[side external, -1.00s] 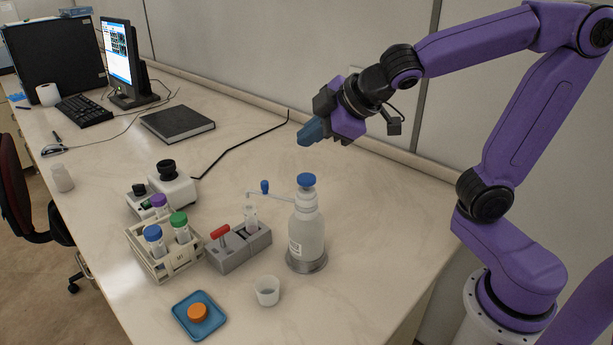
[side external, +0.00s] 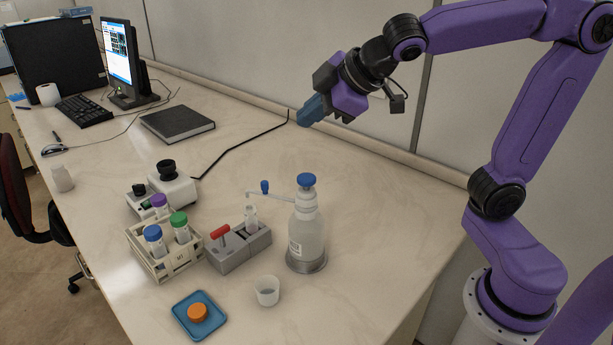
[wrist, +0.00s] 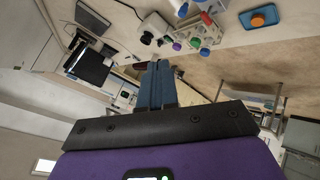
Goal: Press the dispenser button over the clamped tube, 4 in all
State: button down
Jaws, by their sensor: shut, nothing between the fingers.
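The dispenser bottle (side external: 308,238) stands upright on the bench with a blue button (side external: 306,180) on top. Its thin spout (side external: 272,196), with a small blue knob, reaches left to over the clear tube (side external: 251,216). The tube stands upright in the grey clamp block (side external: 238,252), which has a red lever (side external: 220,231). The liquid level in the tube is too small to tell. My gripper (side external: 304,118) is shut and empty, in the air well above the button and apart from it. In the wrist view its blue fingers (wrist: 156,82) are together; the button is not seen there.
A tube rack (side external: 165,255) with several capped tubes is left of the clamp. A white cup (side external: 267,291) and a blue tray (side external: 185,320) with an orange cap (side external: 198,313) are in front. A small device (side external: 172,187) stands behind the rack. The bench right of the bottle is clear.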

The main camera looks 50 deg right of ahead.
aim_at(310, 179)
jog(key=shift+f, duration=0.15)
jog(key=shift+f, duration=4.25)
jog(key=shift+f, duration=0.2)
jog(key=shift+f, duration=0.25)
jog(key=shift+f, duration=0.8)
jog(key=shift+r, duration=1.25)
jog(key=shift+r, duration=2.5)
